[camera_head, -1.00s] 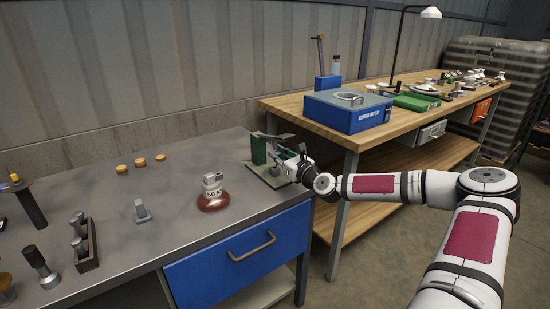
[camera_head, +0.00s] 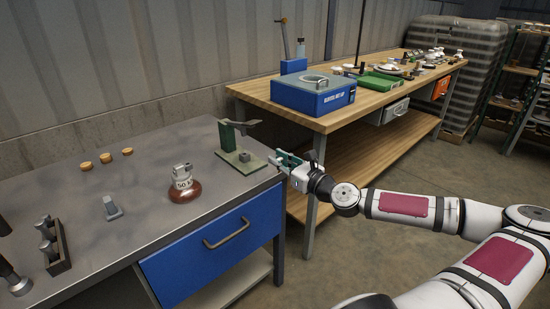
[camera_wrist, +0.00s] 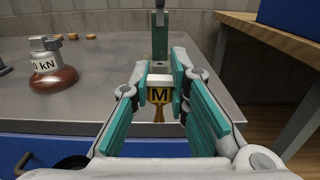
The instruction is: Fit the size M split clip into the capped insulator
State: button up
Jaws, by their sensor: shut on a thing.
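My gripper (camera_head: 286,160) is off the bench's front right corner, clear of the green stand. In the wrist view its teal-padded fingers (camera_wrist: 160,98) are shut on the size M split clip (camera_wrist: 158,112), a small brass-coloured piece with a black M label and a forked lower end. A pale block shows just above the label. The capped insulator (camera_head: 185,190) stands upright on the grey bench, left of my gripper, with a brown base and a grey metal cap marked kN. It also shows at the left of the wrist view (camera_wrist: 52,78).
The green stand (camera_head: 240,158) with a lever is at the bench's right end. A small grey block (camera_head: 113,208), several cork-like discs (camera_head: 106,158) and a dark rack (camera_head: 58,245) lie further left. A wooden bench (camera_head: 330,122) with a blue box stands behind.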

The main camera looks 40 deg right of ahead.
jog(key=shift+f, duration=0.4)
dwell(0.3)
jog(key=a+p, duration=0.3)
jog(key=a, duration=0.5)
dwell(1.1)
jog(key=shift+s, duration=0.1)
